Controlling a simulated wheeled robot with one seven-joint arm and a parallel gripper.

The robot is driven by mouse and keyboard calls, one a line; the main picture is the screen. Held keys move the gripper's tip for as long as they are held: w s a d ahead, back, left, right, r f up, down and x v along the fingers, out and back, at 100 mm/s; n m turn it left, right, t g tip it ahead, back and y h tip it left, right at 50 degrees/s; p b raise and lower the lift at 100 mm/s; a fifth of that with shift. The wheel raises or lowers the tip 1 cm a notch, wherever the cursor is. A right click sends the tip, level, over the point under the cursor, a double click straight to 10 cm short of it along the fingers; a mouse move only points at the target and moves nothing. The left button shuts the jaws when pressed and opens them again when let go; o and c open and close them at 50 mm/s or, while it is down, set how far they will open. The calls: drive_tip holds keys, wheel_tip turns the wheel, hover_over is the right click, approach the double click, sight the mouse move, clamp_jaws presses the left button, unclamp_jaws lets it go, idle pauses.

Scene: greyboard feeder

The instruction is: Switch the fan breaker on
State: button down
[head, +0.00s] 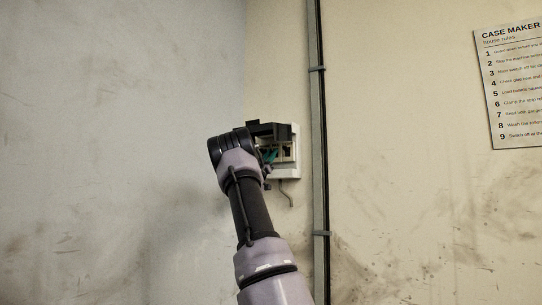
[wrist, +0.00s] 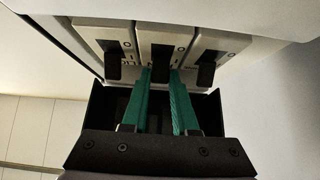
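A small white breaker box (head: 296,172) is mounted on the wall, partly hidden by my wrist in the head view. The wrist view shows three pale breakers side by side with dark levers: a left lever (wrist: 113,66), a middle lever (wrist: 160,68) and a right lever (wrist: 206,73). O and I marks show beside them; I cannot read which breaker is the fan's. My gripper (wrist: 163,76) has its two teal fingers apart, tips at the breaker fronts, one on each side of the middle lever. I cannot tell whether they touch it. The gripper also shows in the head view (head: 270,155).
A dark vertical conduit (head: 319,150) runs up the wall just right of the box. A bent cable (head: 287,195) hangs below the box. A rules sign (head: 510,85) is on the wall at right. The wall at left is bare.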

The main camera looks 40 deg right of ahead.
drive_tip(key=shift+s+a+r+g+y, duration=0.1)
drive_tip(key=shift+r+g+y, duration=0.6)
drive_tip(key=shift+y, duration=0.4)
drive_tip(key=shift+r+g+y, duration=0.2)
drive_tip(key=shift+g+y, duration=0.1)
drive_tip(key=shift+y, duration=0.45)
drive_tip(key=shift+r+g+y, duration=0.15)
drive_tip(key=shift+g+y, duration=0.15)
drive_tip(key=shift+y, duration=0.45)
drive_tip(key=c, duration=0.7)
unclamp_jaws()
drive_tip(key=v, duration=1)
drive_tip(key=shift+s+a+f, duration=0.1)
drive_tip(key=shift+a+f, duration=0.1)
